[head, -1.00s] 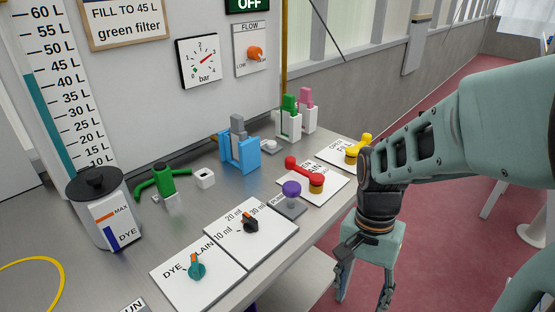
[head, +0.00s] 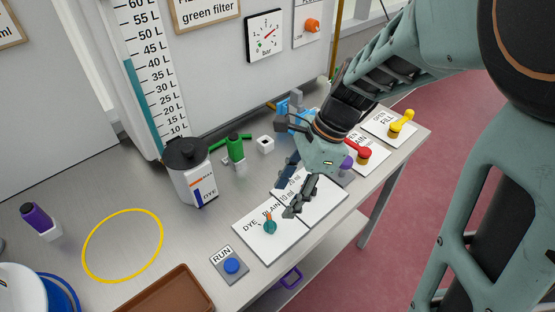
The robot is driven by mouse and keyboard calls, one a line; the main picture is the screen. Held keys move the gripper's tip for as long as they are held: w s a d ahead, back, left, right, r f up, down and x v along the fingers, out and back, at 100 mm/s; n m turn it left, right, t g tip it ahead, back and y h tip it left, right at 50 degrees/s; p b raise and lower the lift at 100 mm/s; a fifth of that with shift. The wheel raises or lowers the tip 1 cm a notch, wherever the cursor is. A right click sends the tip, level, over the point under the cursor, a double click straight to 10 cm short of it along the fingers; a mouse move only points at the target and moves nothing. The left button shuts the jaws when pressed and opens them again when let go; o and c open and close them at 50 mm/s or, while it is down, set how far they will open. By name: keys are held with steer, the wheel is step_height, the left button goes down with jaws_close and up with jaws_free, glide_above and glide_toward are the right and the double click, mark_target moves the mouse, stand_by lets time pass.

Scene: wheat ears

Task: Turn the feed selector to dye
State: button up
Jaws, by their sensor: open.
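The feed selector is a teal knob (head: 270,227) with an orange pointer mark, on a white plate (head: 258,247) lettered DYE at left and PLAIN at right. The orange mark points up the plate, toward the PLAIN lettering rather than DYE. My gripper (head: 283,200) is open and empty, fingers pointing down and left. It is above and just right of the knob in the picture, over the neighbouring ml dial plate (head: 318,208), and appears apart from the knob. The ml dial's knob is hidden behind my gripper.
A blue RUN button (head: 232,265) sits in front of the selector plate. A dye canister (head: 190,172) stands behind left. Red (head: 364,152) and yellow (head: 396,129) levers are at right. A yellow ring (head: 84,250) lies on open bench at left.

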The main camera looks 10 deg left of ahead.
mark_target(270, 218)
steer(key=b+x, duration=0.1)
steer(key=x, duration=0.8)
steer(key=shift+f, duration=0.3)
steer(key=c, duration=1.2)
steer(key=shift+o, duration=0.2)
steer(key=shift+n, duration=0.4)
steer(key=n+g+p, duration=0.1)
steer(key=n, duration=0.1)
steer(key=n+g+h+p, duration=0.1)
steer(key=n, duration=0.2)
steer(key=shift+w+a+r+n+h, duration=0.1)
steer(key=shift+n+h, duration=0.2)
steer(key=n+h, duration=0.1)
steer(key=n, duration=0.1)
steer(key=n+g+h, duration=0.1)
steer(key=n, duration=0.2)
steer(key=shift+a+n+p, duration=0.1)
steer(key=shift+n+p, duration=0.2)
steer(key=shift+p, duration=0.05)
